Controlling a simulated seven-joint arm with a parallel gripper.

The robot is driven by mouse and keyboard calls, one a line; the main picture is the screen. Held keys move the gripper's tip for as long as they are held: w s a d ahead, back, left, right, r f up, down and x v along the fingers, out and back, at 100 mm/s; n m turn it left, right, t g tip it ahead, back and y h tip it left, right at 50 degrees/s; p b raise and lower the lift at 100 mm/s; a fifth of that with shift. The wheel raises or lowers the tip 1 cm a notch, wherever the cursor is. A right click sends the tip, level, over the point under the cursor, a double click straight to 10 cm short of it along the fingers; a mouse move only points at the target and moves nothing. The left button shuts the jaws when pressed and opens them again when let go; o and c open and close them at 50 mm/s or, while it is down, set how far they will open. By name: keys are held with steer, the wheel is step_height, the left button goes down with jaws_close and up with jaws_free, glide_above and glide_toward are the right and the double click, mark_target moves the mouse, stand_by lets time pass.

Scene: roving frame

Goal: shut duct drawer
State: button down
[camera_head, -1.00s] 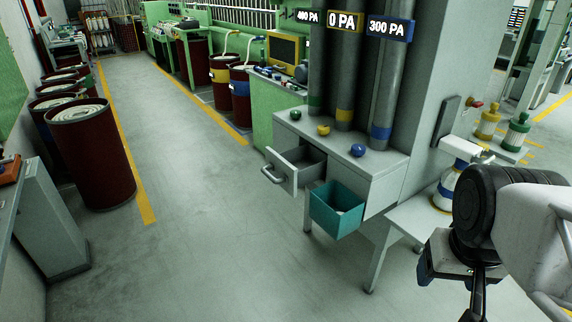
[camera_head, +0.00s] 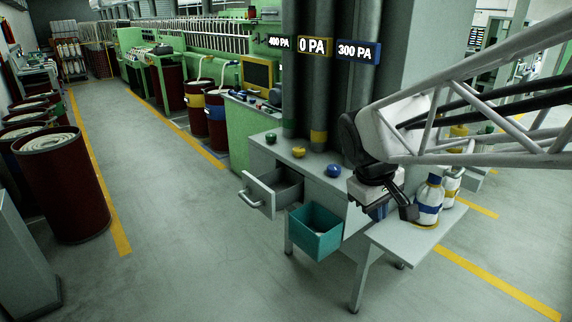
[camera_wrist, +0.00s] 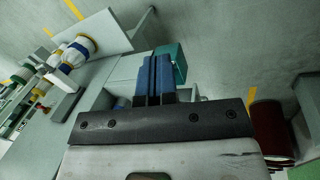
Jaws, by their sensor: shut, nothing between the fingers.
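The grey duct drawer (camera_head: 268,193) stands pulled out of the left part of the pale grey cabinet (camera_head: 338,185). Its bar handle (camera_head: 250,200) faces left and its inside shows empty. My gripper (camera_head: 378,213) is at the cabinet's right side, to the right of the drawer and apart from it. Its blue fingers are together and empty; they also show in the wrist view (camera_wrist: 156,62). In that view a teal bin (camera_wrist: 180,62) lies just beyond the fingertips, and I cannot make out the drawer.
The teal bin (camera_head: 314,238) hangs at the cabinet's front, right of the drawer. Yellow and blue knobs (camera_head: 334,170) sit on top, before dark ducts (camera_head: 313,85). A low side table (camera_head: 415,235) with bottles (camera_head: 428,200) stands at right. The floor left of the drawer is clear.

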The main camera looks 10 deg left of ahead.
steer(key=w+a+f+n+h, duration=0.2)
steer(key=w+a+f+n, duration=0.25)
steer(key=w+a, duration=0.6)
steer(key=w+a+f+n+h, duration=0.1)
steer(key=w+a+f+n, duration=0.3)
steer(key=w+a, duration=0.6)
steer(key=w+a+f+n+t+h, duration=0.1)
steer(key=w+a+f+n, duration=0.2)
steer(key=a+f, duration=0.2)
steer(key=w+a+f+n+t, duration=0.1)
steer(key=w+a+f+n, duration=0.2)
steer(key=a, duration=0.9)
steer(key=w+a+f+n+t+h, duration=0.1)
steer(key=w+a+f+n+t, duration=0.1)
steer(key=a+f, duration=0.5)
steer(key=shift+w+a+n+h, duration=0.3)
steer(key=shift+w+a+n, duration=0.55)
steer(key=shift+w+a, duration=0.35)
steer(key=shift+f, duration=0.15)
steer(key=w+d+r+x, duration=0.1)
steer(key=r+x, duration=0.1)
steer(key=x, duration=1.1)
steer(key=shift+d, duration=0.3)
